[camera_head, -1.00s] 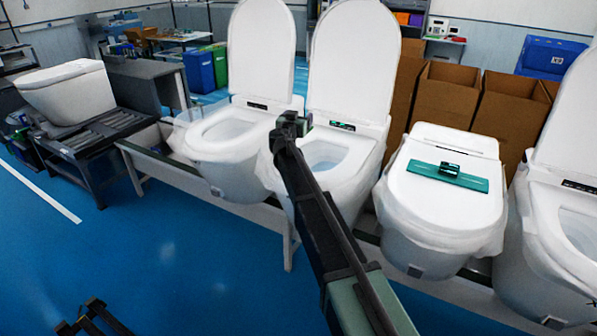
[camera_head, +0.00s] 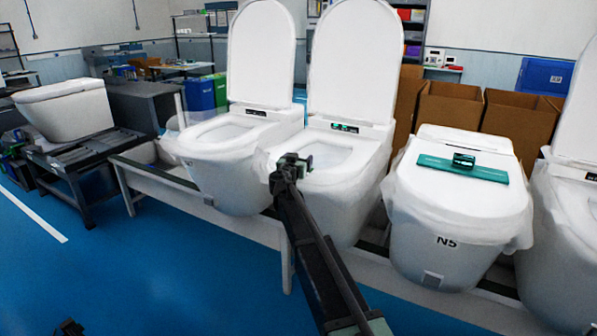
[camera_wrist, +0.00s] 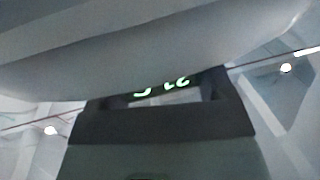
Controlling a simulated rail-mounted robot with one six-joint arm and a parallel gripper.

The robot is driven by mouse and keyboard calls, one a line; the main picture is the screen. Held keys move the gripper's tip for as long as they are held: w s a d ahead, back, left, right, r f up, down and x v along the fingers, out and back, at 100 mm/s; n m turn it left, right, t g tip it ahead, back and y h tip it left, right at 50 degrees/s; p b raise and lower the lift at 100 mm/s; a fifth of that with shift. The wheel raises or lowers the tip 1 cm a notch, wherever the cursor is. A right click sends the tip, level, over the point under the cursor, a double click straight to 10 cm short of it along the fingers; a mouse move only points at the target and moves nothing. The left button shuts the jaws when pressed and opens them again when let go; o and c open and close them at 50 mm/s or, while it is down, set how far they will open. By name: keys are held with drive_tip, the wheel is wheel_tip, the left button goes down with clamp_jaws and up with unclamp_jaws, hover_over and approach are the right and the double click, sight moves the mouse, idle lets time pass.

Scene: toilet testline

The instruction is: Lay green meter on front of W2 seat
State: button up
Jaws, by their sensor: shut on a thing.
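My gripper (camera_head: 292,165) is over the front part of the second open toilet from the left (camera_head: 345,165), at about seat level. It is shut on a small dark meter with green edges (camera_head: 307,162). In the wrist view the meter (camera_wrist: 162,88) shows lit green digits between the dark jaws. A large pale curved surface fills the top of that view, close to the meter. I cannot tell whether the meter touches the seat. No W2 label is legible, so I cannot confirm which seat is W2.
A closed toilet marked N5 (camera_head: 430,215) stands to the right, with a green plate (camera_head: 485,173) and a small device (camera_head: 463,160) on its lid. Another open toilet (camera_head: 215,150) is at left. Raised lids (camera_head: 352,60) stand behind. Cardboard boxes (camera_head: 515,120) are at the back.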

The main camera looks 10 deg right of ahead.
drive_tip(key=shift+r, duration=0.15)
drive_tip(key=shift+f, duration=0.2)
drive_tip(key=o, duration=1)
drive_tip(key=shift+r+p, duration=0.35)
drive_tip(key=shift+p, duration=0.05)
drive_tip(key=v, duration=1.2)
drive_tip(key=shift+f, duration=0.2)
drive_tip(key=shift+s, duration=0.1)
